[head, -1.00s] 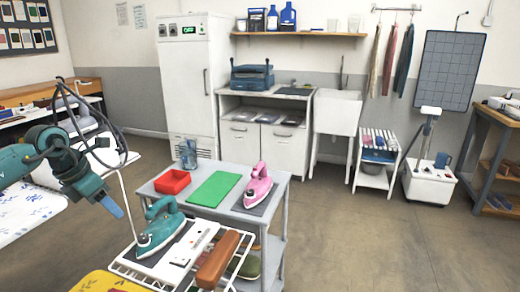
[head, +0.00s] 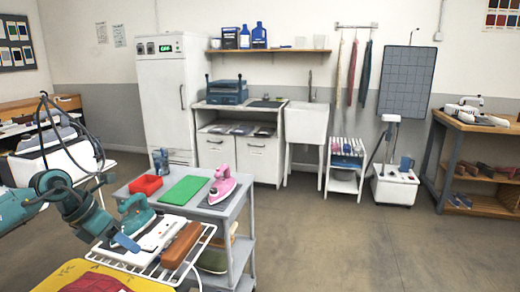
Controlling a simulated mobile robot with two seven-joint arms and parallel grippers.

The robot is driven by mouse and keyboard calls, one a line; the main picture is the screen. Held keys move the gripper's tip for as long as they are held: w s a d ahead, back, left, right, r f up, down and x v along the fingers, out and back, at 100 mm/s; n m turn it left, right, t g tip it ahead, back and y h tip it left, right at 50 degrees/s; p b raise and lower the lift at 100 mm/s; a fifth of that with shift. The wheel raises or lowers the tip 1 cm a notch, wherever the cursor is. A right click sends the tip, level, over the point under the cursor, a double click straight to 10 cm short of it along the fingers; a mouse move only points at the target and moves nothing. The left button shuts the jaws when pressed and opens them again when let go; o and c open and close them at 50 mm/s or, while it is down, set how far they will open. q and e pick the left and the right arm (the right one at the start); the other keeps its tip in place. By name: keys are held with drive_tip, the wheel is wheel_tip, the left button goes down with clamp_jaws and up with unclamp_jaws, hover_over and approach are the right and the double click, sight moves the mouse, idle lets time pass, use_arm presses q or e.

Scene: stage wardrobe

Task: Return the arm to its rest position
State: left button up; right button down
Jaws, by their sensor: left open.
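My left arm comes in from the left edge, and its gripper (head: 126,242) points down and to the right. The gripper is open, with nothing seen between its fingers. My right gripper is not in view.
A brown block (head: 182,244) lies on the rack. A yellow board (head: 68,275) is at the front. The floor to the right is clear.

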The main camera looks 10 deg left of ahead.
use_arm(q)
drive_tip(key=s+d+f+n+t+h, duration=0.2)
drive_tip(key=d+f+n+h, duration=0.3)
drive_tip(key=d, duration=0.8)
drive_tip(key=s+d+n+t+h, duration=0.2)
drive_tip(key=d+n+h, duration=0.35)
drive_tip(key=d, duration=0.75)
drive_tip(key=s+a+f+n+t+y+p, duration=0.1)
drive_tip(key=s+f+n+y+p, duration=0.6)
drive_tip(key=n, duration=2)
drive_tip(key=s+f+t+y, duration=0.1)
drive_tip(key=s+f+y, duration=0.3)
drive_tip(key=s+f, duration=0.2)
drive_tip(key=shift+s+a+f+n+y+p, duration=0.15)
drive_tip(key=shift+s+a+n+y+p, duration=0.2)
drive_tip(key=shift+s, duration=0.6)
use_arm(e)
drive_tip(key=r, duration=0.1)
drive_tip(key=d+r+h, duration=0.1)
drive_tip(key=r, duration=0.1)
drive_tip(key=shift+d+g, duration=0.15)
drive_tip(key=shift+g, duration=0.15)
